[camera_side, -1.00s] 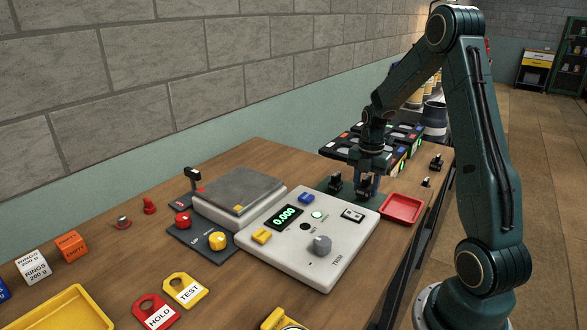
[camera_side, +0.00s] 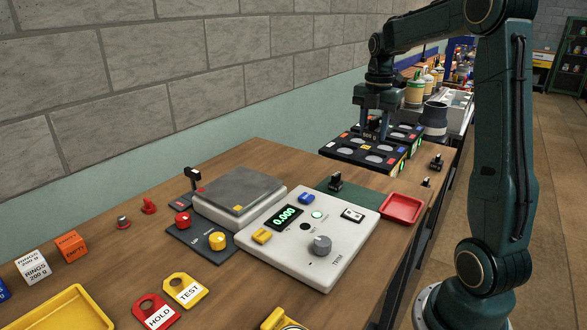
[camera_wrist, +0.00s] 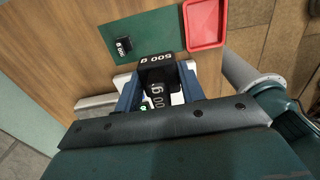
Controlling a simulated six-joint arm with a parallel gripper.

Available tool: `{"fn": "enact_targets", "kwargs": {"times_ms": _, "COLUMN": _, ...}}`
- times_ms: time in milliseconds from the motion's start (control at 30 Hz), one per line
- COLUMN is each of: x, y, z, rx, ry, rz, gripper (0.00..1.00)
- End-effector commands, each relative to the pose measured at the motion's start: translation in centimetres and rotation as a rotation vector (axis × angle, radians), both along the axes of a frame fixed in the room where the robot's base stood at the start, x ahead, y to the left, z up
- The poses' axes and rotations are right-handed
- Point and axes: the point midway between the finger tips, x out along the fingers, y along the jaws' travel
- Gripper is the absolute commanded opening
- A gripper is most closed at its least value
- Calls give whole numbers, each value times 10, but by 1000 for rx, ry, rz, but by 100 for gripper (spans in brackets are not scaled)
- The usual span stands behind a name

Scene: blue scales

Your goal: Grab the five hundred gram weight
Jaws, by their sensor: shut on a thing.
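The five hundred gram weight is black with white "500 g" lettering. It is held between the fingers of my gripper (camera_side: 371,122), raised off the table. In the wrist view the weight (camera_wrist: 156,62) sits between the two blue fingers of my gripper (camera_wrist: 158,82), which are shut on it. In the side view it is small, dark and partly hidden by the fingers. Another black weight (camera_side: 336,183) stands on the green mat (camera_side: 350,199); it also shows in the wrist view (camera_wrist: 123,46).
The black rack with round pads (camera_side: 362,152) lies behind the mat. A red tray (camera_side: 401,208) is right of the mat. The scale pan (camera_side: 240,185) is empty, and its console (camera_side: 310,240) reads 0.000. Containers (camera_side: 434,120) stand farther back.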

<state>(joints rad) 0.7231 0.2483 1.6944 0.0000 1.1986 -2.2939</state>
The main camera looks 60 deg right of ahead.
Motion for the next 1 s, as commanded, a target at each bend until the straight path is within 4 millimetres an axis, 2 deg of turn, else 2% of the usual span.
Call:
{"fn": "enact_targets", "kwargs": {"times_ms": 100, "x": 0, "y": 0, "z": 11, "rx": -3, "ry": -3, "rz": 0, "gripper": 0}}
{"fn": "enact_targets", "kwargs": {"times_ms": 233, "x": 0, "y": 0, "z": 15, "rx": -2, "ry": -2, "rz": 0, "gripper": 0}}
{"fn": "enact_targets", "kwargs": {"times_ms": 800, "x": 0, "y": 0, "z": 16, "rx": -1, "ry": -2, "rz": 0, "gripper": 0}}
{"fn": "enact_targets", "kwargs": {"times_ms": 1000, "x": 7, "y": 1, "z": 17, "rx": -2, "ry": -2, "rz": 2, "gripper": 0}}
